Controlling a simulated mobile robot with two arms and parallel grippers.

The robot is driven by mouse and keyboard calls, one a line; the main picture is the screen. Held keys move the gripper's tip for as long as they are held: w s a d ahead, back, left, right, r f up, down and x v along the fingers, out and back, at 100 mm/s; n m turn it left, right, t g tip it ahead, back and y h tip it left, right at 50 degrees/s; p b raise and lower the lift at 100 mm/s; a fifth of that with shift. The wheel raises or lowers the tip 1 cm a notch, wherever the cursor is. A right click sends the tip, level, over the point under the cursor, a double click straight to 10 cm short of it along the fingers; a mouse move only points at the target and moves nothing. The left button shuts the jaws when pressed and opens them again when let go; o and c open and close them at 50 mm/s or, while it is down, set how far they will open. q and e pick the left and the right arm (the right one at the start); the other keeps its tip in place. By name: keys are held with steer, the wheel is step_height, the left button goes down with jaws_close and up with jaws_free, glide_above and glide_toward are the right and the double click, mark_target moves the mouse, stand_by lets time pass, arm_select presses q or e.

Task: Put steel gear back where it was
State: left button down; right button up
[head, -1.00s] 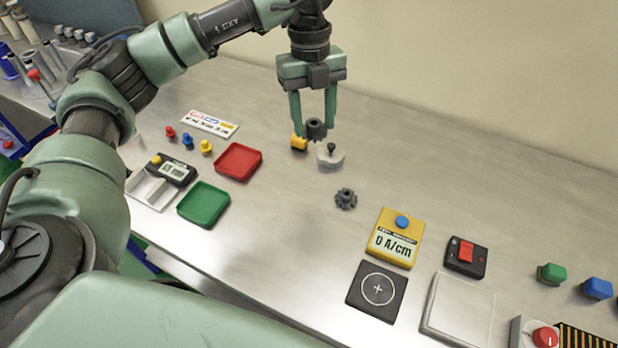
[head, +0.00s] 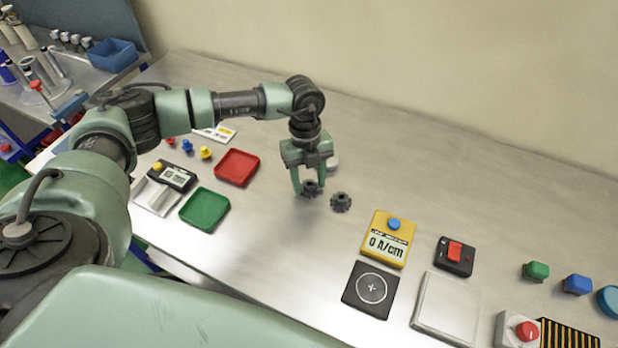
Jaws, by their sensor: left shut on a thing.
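One dark steel gear (head: 311,188) is between the fingers of my left gripper (head: 310,190), which is shut on it just above or at the table; I cannot tell whether the gear touches the surface. A second dark gear (head: 341,202) lies flat on the table just to the right of it. The two look alike. A small pale round piece (head: 332,163) shows partly behind my left gripper. My right gripper is not in view.
A red tray (head: 237,168) and a green tray (head: 205,209) lie to the left. A yellow meter (head: 390,238), a black pad with a circle (head: 371,289) and a red-switch box (head: 454,256) lie to the right. The table's back right is clear.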

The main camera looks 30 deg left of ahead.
arm_select(q)
steer(key=shift+f, duration=0.2)
steer(key=c, duration=0.7)
jaws_free()
steer(key=shift+r, duration=0.15)
steer(key=shift+r, duration=0.2)
steer(key=r+b, duration=0.1)
steer(key=r, duration=0.3)
steer(key=a+r+b, duration=0.1)
steer(key=r, duration=0.2)
steer(key=w+r+b, duration=0.1)
steer(key=r, duration=0.3)
steer(key=shift+w+a+r, duration=0.1)
steer(key=shift+a+r, duration=0.1)
steer(key=shift+r, duration=0.1)
